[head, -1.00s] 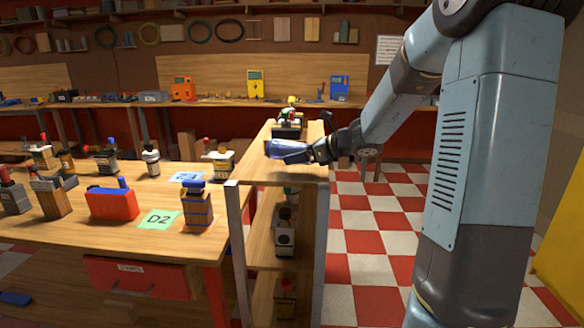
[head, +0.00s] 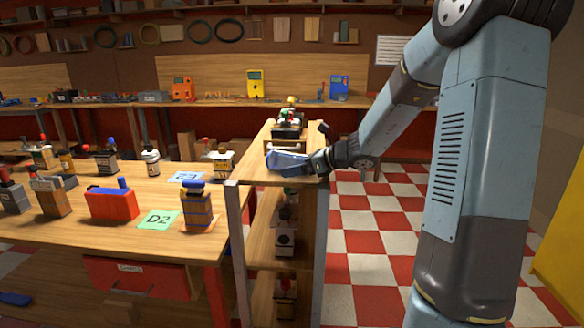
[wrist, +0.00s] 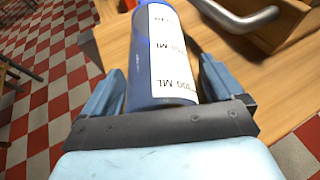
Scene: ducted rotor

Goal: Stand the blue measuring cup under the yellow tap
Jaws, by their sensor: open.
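The blue measuring cup (wrist: 144,70) fills the space between my fingers in the wrist view, with its white millilitre label (wrist: 172,55) facing the camera. My gripper (wrist: 162,72) is open, one light-blue finger on each side of the cup; I cannot tell whether they touch it. In the head view my gripper (head: 302,164) reaches in from the right over the near end of the narrow shelf top (head: 258,160). A blue shape there is the cup or my fingers; I cannot tell which. I cannot make out the yellow tap clearly.
A grey metal bar (wrist: 238,18) lies just beyond the cup in the wrist view. Dark items with coloured tops (head: 290,122) stand at the shelf's far end. Bottles and a red box (head: 112,204) stand on the left bench. Checkered floor (head: 375,240) is clear right of the shelf.

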